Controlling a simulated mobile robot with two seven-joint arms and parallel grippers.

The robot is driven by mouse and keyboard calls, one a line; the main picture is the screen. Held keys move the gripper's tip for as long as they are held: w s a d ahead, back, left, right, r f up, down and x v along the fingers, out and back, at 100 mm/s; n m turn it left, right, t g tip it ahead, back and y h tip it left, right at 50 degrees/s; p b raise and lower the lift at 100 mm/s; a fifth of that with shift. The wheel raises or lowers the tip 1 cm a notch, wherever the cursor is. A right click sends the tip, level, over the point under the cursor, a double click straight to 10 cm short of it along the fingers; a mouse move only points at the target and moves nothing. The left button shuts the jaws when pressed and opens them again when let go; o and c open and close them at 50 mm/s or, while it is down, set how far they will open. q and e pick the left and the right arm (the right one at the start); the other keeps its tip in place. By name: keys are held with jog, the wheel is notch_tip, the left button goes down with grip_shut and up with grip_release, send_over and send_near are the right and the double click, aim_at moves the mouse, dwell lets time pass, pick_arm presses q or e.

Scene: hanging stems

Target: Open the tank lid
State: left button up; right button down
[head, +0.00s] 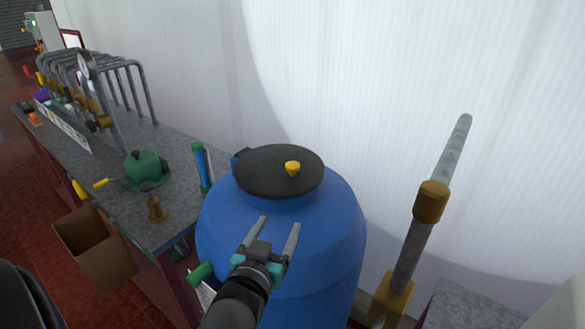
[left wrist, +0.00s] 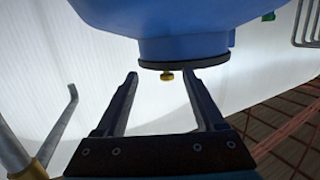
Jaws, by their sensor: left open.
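The blue tank (head: 330,230) stands upright beside the bench. Its round black lid (head: 255,172) lies flat and closed on top, with a yellow knob (head: 292,168) near its right side and a hinge-like blue part at its left. My left gripper (head: 278,223) is open and empty, in front of the tank, its fingers pointing toward the lid. In the left wrist view the tank (left wrist: 150,15) appears upside down, with the lid (left wrist: 185,62) edge-on and the knob (left wrist: 167,75) between the open fingertips (left wrist: 160,75) but apparently beyond them. My right gripper is not in view.
A grey bench (head: 185,190) at left holds a green pot-like object (head: 146,168), a brass bell (head: 155,207) and a pipe rack (head: 110,80). A thick pipe with a brass fitting (head: 431,202) rises at right. The white wall stands behind; space above the lid is clear.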

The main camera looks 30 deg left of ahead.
aim_at(291, 168)
pick_arm(q)
notch_tip(291, 168, up, 5)
jog(key=a+t, duration=0.1)
jog(key=t, duration=0.1)
jog(key=shift+y, duration=0.3)
jog(key=x, duration=0.4)
jog(key=p+x, duration=0.1)
jog(key=x, duration=0.9)
jog(key=shift+w+f, duration=0.15)
jog(key=shift+f, duration=0.15)
jog(key=shift+w+a+p, duration=0.15)
jog(key=shift+w+p, duration=0.15)
jog(key=shift+w, duration=0.3)
grip_shut()
